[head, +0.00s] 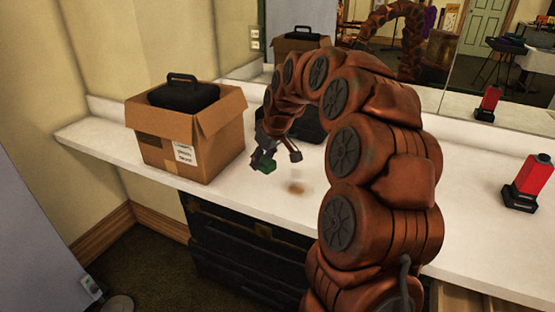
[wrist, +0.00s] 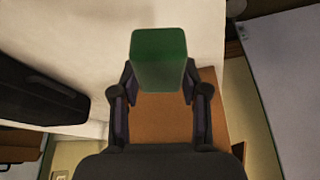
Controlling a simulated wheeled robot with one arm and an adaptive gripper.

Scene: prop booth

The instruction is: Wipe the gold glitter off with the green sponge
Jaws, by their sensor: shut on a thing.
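My gripper (head: 276,157) hangs above the white counter, just right of the cardboard box, and is shut on the green sponge (head: 264,166). In the wrist view the sponge (wrist: 158,60) is a dark green block between the two fingers (wrist: 158,85). A small gold-brown patch of glitter (head: 297,188) lies on the counter, to the right of and below the sponge in the head view. The sponge appears apart from the patch. I cannot make out the glitter in the wrist view.
An open cardboard box (head: 190,143) holding a black case (head: 183,93) stands left on the counter (head: 110,143). A dark bag (head: 302,122) lies behind my gripper. A red and black device (head: 528,180) stands at the right. A mirror lines the back; dark drawers sit below.

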